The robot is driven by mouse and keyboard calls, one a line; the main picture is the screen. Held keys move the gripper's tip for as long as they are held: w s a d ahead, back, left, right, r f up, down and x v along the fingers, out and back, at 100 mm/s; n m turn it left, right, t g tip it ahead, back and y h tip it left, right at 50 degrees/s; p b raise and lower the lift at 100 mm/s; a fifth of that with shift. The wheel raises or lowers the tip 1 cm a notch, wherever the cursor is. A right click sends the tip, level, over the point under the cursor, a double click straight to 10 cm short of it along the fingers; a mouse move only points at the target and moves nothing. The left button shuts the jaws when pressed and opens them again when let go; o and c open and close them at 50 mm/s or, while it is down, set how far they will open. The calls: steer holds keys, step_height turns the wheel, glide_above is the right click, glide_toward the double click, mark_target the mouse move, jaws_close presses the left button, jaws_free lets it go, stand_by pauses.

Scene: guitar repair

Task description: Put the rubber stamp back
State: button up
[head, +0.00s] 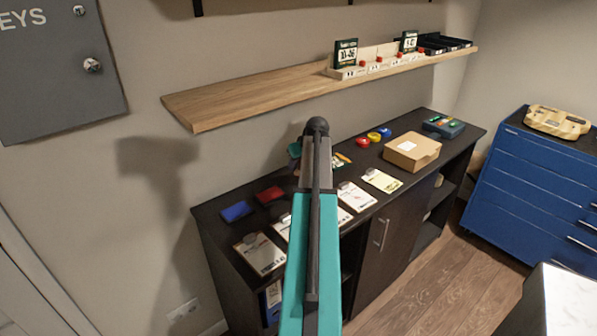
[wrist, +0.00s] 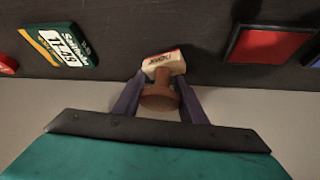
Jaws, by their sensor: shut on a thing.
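The rubber stamp (wrist: 161,94) has a brown turned handle and a pale block with lettering and a red edge. In the wrist view my gripper (wrist: 158,100) is shut on its handle, with one dark finger on each side. The block points towards the dark cabinet top (wrist: 195,25); I cannot tell whether it touches. A red ink pad (wrist: 270,44) lies to the right and a green box marked 11-49 (wrist: 60,45) to the left. In the head view my own arm hides the stamp and gripper.
A wall shelf (head: 235,93) above the cabinet carries a pale rack (head: 376,66) with several red-topped pieces and black bins. Red (head: 270,195) and blue (head: 237,211) pads, clipboards, tape rolls and a cardboard box (head: 411,151) occupy the cabinet top. The shelf's left part is bare.

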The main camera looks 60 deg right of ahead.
steer(key=shift+f, duration=0.1)
steer(key=shift+f+p, duration=0.65)
steer(key=shift+f, duration=1)
steer(key=shift+f, duration=0.1)
steer(key=o, duration=0.9)
steer(key=shift+c, duration=0.2)
steer(key=shift+r, duration=0.2)
steer(key=b+v, duration=0.3)
steer(key=v, duration=0.9)
steer(key=shift+f, duration=0.1)
